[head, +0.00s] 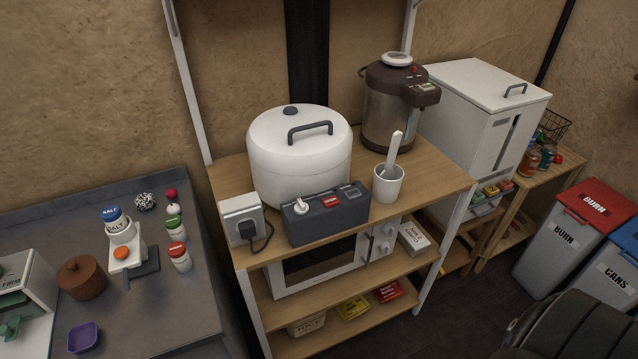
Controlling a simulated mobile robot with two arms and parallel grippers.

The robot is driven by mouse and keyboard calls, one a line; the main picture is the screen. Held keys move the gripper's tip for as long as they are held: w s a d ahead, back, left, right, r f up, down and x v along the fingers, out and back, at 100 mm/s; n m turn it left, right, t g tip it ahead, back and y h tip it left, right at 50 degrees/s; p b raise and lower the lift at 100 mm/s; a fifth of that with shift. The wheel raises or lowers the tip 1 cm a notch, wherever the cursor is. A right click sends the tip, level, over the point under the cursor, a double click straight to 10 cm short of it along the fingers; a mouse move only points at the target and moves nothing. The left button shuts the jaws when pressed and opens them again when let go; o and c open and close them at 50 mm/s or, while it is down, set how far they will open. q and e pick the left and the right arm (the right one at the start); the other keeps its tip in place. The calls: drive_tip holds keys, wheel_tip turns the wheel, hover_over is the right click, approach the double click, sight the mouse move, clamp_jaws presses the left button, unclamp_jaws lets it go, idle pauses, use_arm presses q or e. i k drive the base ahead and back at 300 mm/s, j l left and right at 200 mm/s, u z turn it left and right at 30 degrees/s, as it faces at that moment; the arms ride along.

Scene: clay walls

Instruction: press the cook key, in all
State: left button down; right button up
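A large white rice cooker (298,165) with a grey lid handle stands on the wooden top shelf (436,180) of a rack. A dark grey control box (327,221) sits against its front. The box carries a white knob or lever (300,208), a red key (331,201) with lettering too small to read, and a small panel (352,192) to the right. I cannot tell for sure which of these is the cook key. Nothing touches the box's controls. Neither of my grippers is in view.
A plugged outlet box (241,219) stands left of the control box, its cord looping between them. A white cup with a paddle (387,185) and a brown hot-water pot (392,110) stand to the right. A microwave (318,266) is on the shelf below.

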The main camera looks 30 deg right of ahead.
sight(329, 201)
drive_tip(key=z, duration=1)
